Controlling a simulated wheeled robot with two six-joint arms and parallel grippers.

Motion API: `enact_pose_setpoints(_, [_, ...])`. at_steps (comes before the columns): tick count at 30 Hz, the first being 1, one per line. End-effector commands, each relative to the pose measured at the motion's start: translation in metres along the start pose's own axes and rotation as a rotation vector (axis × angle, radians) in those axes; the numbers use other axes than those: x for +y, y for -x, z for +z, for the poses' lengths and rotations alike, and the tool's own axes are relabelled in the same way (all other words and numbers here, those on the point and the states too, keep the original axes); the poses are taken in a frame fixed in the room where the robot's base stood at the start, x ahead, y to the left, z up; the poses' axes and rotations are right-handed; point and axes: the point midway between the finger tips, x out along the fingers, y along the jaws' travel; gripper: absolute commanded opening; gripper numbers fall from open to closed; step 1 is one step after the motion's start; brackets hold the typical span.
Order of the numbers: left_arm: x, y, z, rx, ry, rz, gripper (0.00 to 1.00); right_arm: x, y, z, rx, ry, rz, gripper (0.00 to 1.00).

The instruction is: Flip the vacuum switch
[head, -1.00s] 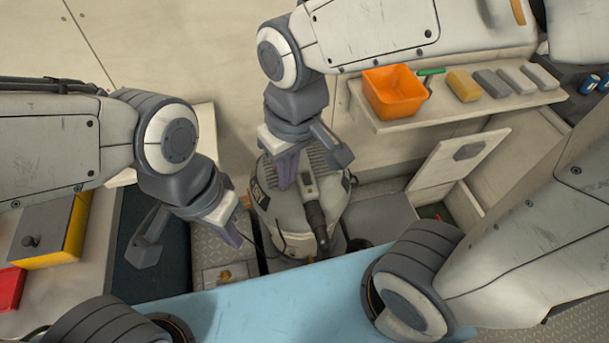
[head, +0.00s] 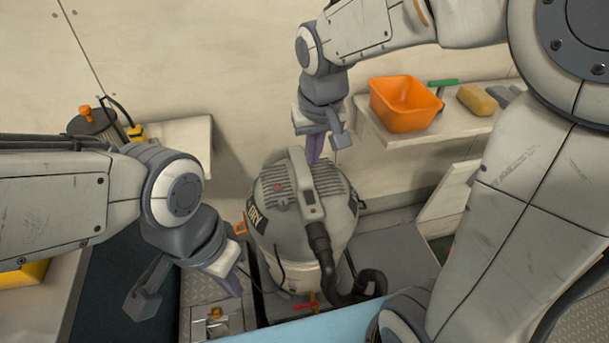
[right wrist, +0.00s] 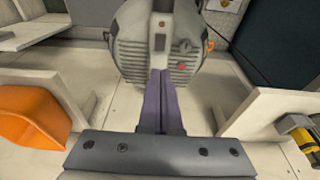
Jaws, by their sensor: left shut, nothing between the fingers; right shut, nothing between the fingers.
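The grey vacuum (head: 335,215) stands upright on the floor in the middle of the head view, with a handle across its lid and a black hose at its front. It also shows at the top of the right wrist view (right wrist: 130,45). A small red button or light (head: 277,187) sits on the ribbed lid beside the handle; it shows in the right wrist view too (right wrist: 181,67). A dark rectangle (right wrist: 159,42) marks the handle. My right gripper (head: 314,158) is shut and empty at the lid's far side; contact is unclear. My left gripper (head: 234,288) is shut and empty, left of the vacuum.
An orange bin (head: 405,103) and a yellow block (head: 477,99) sit on the right shelf. A red-handled valve (head: 305,303) lies low in front of the vacuum. A light blue surface (head: 300,332) crosses the near edge. A pale shelf stands at the left wall.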

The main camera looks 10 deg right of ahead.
Motion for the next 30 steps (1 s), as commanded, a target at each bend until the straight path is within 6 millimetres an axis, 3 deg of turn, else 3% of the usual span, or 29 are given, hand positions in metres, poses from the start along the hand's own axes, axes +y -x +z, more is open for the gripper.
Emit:
enact_pose_setpoints(15, [-0.001,-0.011,0.001,0.0,0.0,0.0,0.0,0.0,-0.105,0.002,-0.007,0.0,0.001,0.0])
enact_pose_setpoints(21, [-0.001,-0.013,0.001,0.0,0.0,0.0,0.0,0.0,-0.125,0.001,-0.003,0.0,0.001,0.0])
enact_pose_setpoints(30, [-0.001,-0.013,0.001,0.0,0.0,0.0,0.0,0.0,-0.129,0.001,0.0,0.0,0.0,0.0])
